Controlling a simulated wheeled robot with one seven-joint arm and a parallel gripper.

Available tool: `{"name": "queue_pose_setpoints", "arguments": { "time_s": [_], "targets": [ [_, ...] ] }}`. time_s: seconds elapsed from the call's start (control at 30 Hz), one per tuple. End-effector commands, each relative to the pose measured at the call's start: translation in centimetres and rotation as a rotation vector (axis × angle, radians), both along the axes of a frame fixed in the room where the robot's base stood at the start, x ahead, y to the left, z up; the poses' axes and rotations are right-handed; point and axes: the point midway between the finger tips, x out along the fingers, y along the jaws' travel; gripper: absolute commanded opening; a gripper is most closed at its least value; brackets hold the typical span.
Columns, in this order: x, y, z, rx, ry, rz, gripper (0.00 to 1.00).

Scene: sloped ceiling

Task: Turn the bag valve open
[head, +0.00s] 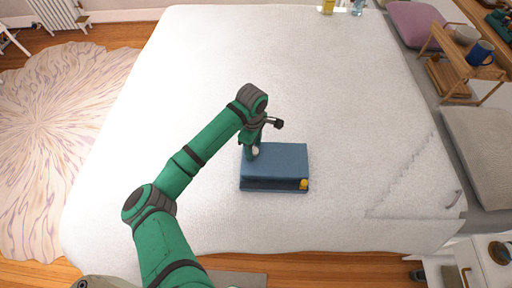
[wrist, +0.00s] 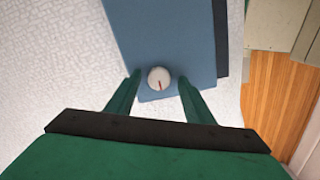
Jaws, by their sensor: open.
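A blue bag (head: 280,160), shaped like a flat box, lies on the white bed. My gripper (wrist: 158,84) is open, with one finger on each side of the valve. I cannot tell whether the fingers touch it. In the head view my gripper (head: 252,152) is over the bag's left part, and the valve shows there as a small pale spot, partly hidden. The bag also shows in the wrist view (wrist: 165,35).
A yellow round thing (head: 304,185) is at the bag's front right corner. The white bed (head: 350,120) around the bag is clear. A wooden tray table (head: 470,45) with mugs stands at the far right, beside a grey pillow (head: 480,140).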

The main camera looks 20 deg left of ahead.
Motion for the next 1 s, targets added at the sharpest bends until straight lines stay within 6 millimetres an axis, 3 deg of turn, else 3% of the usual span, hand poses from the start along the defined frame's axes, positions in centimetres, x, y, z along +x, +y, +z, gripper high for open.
{"name": "queue_pose_setpoints", "arguments": {
  "time_s": [0.03, 0.17, 0.2, 0.57, 1.0],
  "targets": [
    [0.0, 0.0, 0.01, 0.0, 0.0, 0.0, 0.41],
    [0.01, -0.07, 0.01, 0.0, 0.0, -0.001, 0.1],
    [0.02, -0.09, 0.01, 0.0, 0.0, -0.001, 0.07],
    [0.0, -0.13, 0.03, 0.0, 0.001, 0.047, 0.07],
    [0.1, -0.33, 0.08, 0.001, -0.001, 0.376, 0.06]
  ]
}}
